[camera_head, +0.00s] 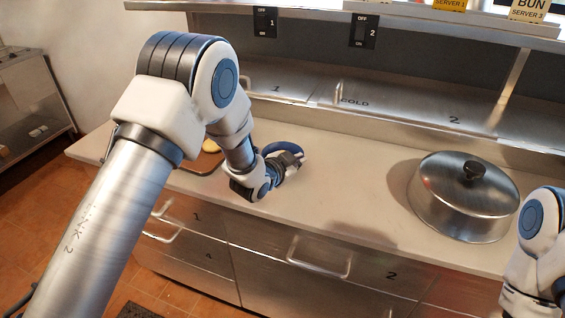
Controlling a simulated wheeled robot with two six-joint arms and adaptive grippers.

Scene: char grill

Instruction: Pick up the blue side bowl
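The blue bowl (284,147) is on the counter left of centre, showing as a dark blue curved rim. My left gripper (291,161) is at the bowl's near side and hides part of it. The fingers are small and dark here, so I cannot tell whether they are closed on the rim or only beside it. Part of my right arm shows at the right edge, but its gripper is out of view.
A large steel lid with a black knob (464,196) stands on the right of the counter (330,190). A yellowish round item (211,146) lies behind my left arm. Shelves and cold compartments (370,98) run along the back. The counter's middle is clear.

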